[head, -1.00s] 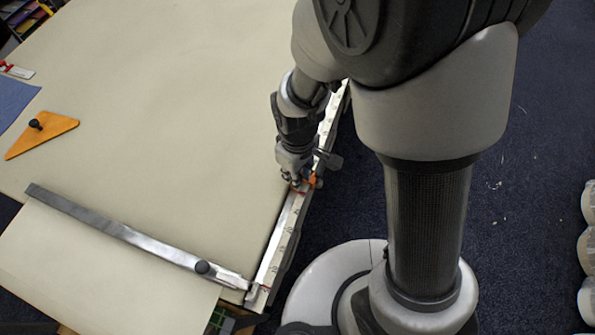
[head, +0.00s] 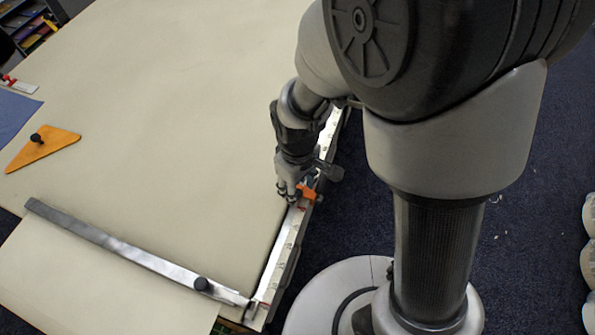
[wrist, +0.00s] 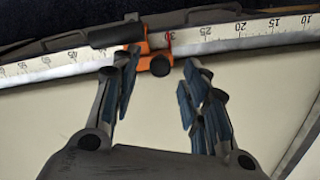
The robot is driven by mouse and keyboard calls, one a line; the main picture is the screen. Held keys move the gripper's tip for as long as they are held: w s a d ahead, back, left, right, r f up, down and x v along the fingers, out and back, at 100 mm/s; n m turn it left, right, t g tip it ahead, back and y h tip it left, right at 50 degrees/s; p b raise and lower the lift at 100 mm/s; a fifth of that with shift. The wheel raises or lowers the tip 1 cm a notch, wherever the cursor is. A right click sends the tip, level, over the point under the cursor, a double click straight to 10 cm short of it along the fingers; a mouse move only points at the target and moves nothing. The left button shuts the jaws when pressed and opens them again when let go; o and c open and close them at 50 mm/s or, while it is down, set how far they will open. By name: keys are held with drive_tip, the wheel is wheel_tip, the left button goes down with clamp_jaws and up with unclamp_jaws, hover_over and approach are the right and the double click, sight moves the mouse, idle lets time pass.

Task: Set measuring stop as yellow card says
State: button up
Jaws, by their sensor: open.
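The measuring stop (head: 307,193) is a small orange slider on the white ruler rail (head: 288,244) along the table's right edge. In the wrist view the stop (wrist: 135,36) has a round black knob (wrist: 161,65) facing my gripper, and its red pointer line is near the 30 mark. My gripper (head: 287,194) is on the table side of the stop. In the wrist view its fingers (wrist: 160,68) are open, one on each side of the knob; I cannot tell whether they touch it. No yellow card can be made out.
A metal bar with a black knob (head: 125,250) crosses the cloth at the front, meeting the rail's near end. An orange triangle (head: 42,149) and blue cloth (head: 15,118) lie at the left. The cloth between is bare.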

wheel_tip(320, 180, up, 10)
idle(0.3)
drive_tip(key=shift+r, duration=0.15)
drive_tip(key=s+d+r+m+t, duration=0.4)
drive_tip(key=s+d+r+m, duration=0.5)
drive_tip(key=d+r, duration=0.3)
drive_tip(key=shift+s+d+r+m+t, duration=0.35)
drive_tip(key=shift+s+d, duration=0.25)
drive_tip(key=shift+d, duration=0.35)
